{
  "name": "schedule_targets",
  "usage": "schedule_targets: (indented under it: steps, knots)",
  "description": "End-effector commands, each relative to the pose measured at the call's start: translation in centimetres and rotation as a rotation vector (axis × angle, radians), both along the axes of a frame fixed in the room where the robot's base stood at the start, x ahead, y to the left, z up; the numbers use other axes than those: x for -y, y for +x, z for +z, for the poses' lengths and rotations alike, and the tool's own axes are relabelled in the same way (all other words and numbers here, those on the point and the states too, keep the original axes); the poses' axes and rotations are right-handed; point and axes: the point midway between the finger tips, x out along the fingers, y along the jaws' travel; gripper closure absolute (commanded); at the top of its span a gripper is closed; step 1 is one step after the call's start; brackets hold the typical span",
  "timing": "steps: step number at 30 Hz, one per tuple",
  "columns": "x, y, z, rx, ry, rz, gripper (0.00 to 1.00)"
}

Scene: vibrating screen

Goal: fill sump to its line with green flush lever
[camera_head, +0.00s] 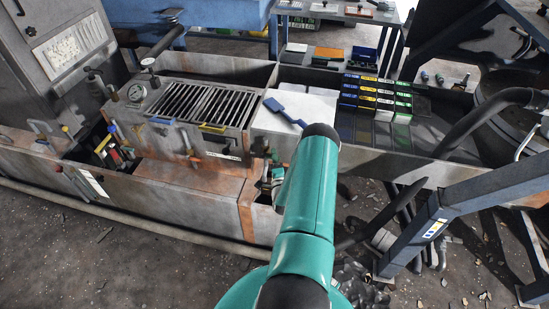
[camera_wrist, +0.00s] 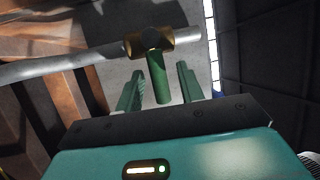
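The green flush lever (camera_wrist: 161,88) hangs from a brass valve body (camera_wrist: 150,42) on a grey pipe (camera_wrist: 60,66) in the wrist view. My gripper (camera_wrist: 160,72) has its two green fingers spread, one on each side of the lever. Gaps show between the lever and both fingers. In the head view my teal arm reaches forward and my gripper is not clearly visible. A small green part (camera_head: 276,174) shows beside the arm, but I cannot tell if it is the lever. I cannot make out the sump's water level or its line.
A white strip with dark marks (camera_wrist: 211,45) runs along the right of the valve. In the head view, a slotted screen (camera_head: 203,103), a blue scoop (camera_head: 284,111) and rows of coloured boxes (camera_head: 375,97) lie on the bench. A blue steel leg (camera_head: 415,235) stands right of my arm.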

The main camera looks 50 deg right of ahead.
Motion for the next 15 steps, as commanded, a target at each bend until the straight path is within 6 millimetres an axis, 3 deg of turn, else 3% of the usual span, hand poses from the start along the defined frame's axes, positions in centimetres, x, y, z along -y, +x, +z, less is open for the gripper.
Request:
schedule_targets:
  steps: [9,15]
  knots:
    - [0.27,0.31,0.06,-0.001,0.001,0.000,0.62]
    - [0.26,0.30,0.06,-0.001,0.001,0.000,0.99]
